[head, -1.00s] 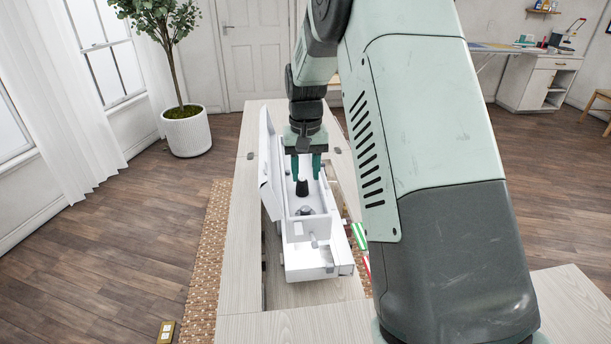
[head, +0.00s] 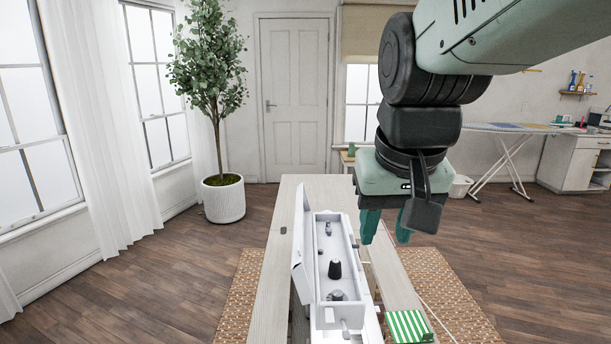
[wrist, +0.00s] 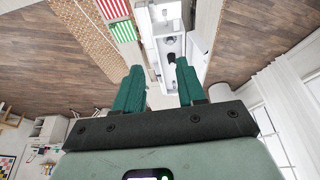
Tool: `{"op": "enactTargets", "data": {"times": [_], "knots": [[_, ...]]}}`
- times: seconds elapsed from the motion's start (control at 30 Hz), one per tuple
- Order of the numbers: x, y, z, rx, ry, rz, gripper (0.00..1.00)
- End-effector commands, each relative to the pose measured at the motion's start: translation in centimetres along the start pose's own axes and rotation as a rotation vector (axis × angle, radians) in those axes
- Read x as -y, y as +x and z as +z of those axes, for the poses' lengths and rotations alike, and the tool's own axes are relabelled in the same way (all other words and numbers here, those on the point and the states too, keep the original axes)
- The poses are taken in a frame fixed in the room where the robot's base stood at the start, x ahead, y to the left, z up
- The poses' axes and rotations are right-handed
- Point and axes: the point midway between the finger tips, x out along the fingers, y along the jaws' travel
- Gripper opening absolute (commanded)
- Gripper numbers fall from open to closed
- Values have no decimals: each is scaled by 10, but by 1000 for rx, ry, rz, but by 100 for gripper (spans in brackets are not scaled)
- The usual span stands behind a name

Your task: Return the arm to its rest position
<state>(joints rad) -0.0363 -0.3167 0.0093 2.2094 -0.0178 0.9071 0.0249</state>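My gripper (head: 384,232) is raised above the right side of the sewing cabinet in the head view, with its teal fingers pointing down. In the wrist view my gripper (wrist: 159,88) shows its two fingers apart, with nothing between the tips. The white sewing machine (head: 311,259) lies in the cabinet's opening, its lid standing open on the left. A black cone-shaped piece (head: 335,269) stands inside it, clear of my gripper. The machine also shows beyond the fingertips in the wrist view (wrist: 148,30).
The pale wooden cabinet top (head: 259,310) surrounds the machine. A green-striped box (head: 408,326) is at its right; a red-striped one (wrist: 112,9) shows in the wrist view. A potted tree (head: 223,200) stands at the back left. The space around my raised gripper looks clear.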

Motion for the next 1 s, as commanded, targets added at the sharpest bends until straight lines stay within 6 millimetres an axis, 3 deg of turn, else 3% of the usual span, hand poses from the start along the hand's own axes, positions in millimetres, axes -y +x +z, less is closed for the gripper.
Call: {"op": "enactTargets", "data": {"times": [0.03, 0.2, 0.37, 1.0], "knots": [[-1, -12, 19, -34, -1, 0, 40], [-3, -28, 71, -105, -4, -2, 40], [-4, -30, 98, -142, -8, -4, 40], [-4, -30, 104, -151, -9, -4, 40]]}}
